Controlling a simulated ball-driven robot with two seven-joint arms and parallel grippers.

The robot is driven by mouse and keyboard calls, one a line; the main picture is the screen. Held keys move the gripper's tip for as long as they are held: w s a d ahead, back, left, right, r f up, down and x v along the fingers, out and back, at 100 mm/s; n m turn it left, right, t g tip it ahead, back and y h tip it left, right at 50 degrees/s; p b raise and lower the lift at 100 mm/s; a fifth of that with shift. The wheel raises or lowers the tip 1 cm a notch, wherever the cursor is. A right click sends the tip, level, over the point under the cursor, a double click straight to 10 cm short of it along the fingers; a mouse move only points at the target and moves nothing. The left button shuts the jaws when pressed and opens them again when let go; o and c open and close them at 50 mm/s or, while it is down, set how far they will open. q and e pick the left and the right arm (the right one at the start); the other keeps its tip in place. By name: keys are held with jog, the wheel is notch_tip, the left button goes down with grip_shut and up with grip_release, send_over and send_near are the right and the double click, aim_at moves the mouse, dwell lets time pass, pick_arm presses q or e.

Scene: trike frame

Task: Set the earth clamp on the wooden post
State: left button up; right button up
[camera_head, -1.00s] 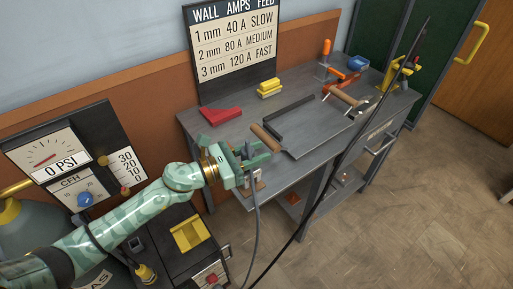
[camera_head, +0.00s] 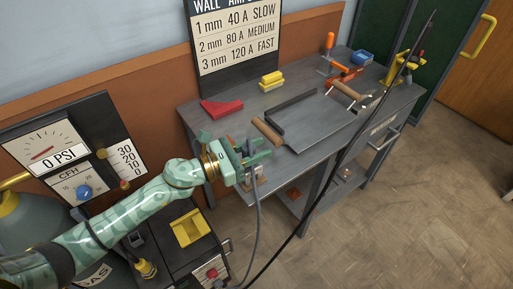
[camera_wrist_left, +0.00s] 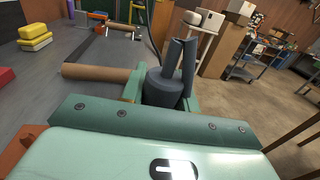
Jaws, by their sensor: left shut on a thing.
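My left gripper (camera_head: 257,156) is at the near left edge of the grey workbench and is shut on the earth clamp (camera_head: 249,172). In the left wrist view the clamp (camera_wrist_left: 166,90) is a dark grey piece with two upright prongs, held between the green fingers. A grey cable hangs down from it in the head view. A small brown piece (camera_head: 260,171) shows just beyond the clamp, partly hidden; I cannot tell whether it is the wooden post or whether the clamp touches it. My right gripper is out of view.
A red block (camera_head: 221,110) and yellow blocks (camera_head: 271,82) are farther back. A long thin dark line crosses in front of the bench.

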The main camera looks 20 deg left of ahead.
pick_arm(q)
jog(key=o, duration=1.1)
jog(key=shift+c, duration=0.2)
jog(key=shift+s+a+f, duration=0.1)
jog(key=shift+s+a, duration=0.15)
jog(key=shift+a, duration=0.05)
jog(key=v, duration=1.5)
jog(key=shift+s, duration=0.2)
jog(key=shift+s+a, duration=0.1)
jog(key=shift+a, duration=0.15)
